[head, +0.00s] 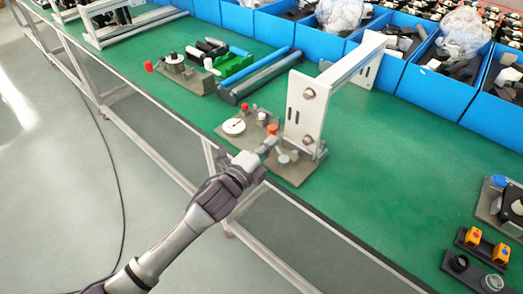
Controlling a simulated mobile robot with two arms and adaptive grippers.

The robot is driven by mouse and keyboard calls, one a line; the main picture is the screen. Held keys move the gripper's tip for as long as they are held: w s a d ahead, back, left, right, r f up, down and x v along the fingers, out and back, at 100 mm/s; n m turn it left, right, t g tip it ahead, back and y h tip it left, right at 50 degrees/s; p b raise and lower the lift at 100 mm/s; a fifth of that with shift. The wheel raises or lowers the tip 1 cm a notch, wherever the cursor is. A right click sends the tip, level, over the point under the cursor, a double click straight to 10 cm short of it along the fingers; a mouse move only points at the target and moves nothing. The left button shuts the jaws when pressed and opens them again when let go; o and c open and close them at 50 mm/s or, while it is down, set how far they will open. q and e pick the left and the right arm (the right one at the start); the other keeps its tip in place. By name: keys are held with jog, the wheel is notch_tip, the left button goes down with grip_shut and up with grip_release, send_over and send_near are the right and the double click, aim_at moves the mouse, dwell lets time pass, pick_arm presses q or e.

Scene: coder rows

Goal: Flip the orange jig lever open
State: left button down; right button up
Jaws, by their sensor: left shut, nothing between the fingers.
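A grey jig plate (291,174) lies near the front edge of the green workbench, with a white frame (301,117) standing at its right side. A small orange-red part (272,129), which looks like the jig lever, stands up near the middle of the plate. A white round disc (234,126) sits at the plate's left. My left gripper (270,144) is shut and empty, with its tips at or just in front of the orange part. I cannot tell whether they touch it. The lever's lower part is hidden by the gripper. My right gripper is not in view.
Blue bins (415,70) with parts line the back. A second jig (180,73) with a red knob and a green block (233,64) stand at the back left. Yellow button boxes (487,245) lie at the right. The green bench (400,165) between is clear.

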pick_arm(q)
jog(key=shift+x, duration=1.9)
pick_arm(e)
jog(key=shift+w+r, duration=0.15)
pick_arm(q)
jog(key=shift+s+a+f+y, duration=0.1)
jog(key=shift+y, duration=0.2)
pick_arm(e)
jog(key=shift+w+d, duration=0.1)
pick_arm(q)
jog(key=shift+n+t+y, duration=0.3)
jog(key=shift+n, duration=0.1)
jog(key=shift+a, duration=0.1)
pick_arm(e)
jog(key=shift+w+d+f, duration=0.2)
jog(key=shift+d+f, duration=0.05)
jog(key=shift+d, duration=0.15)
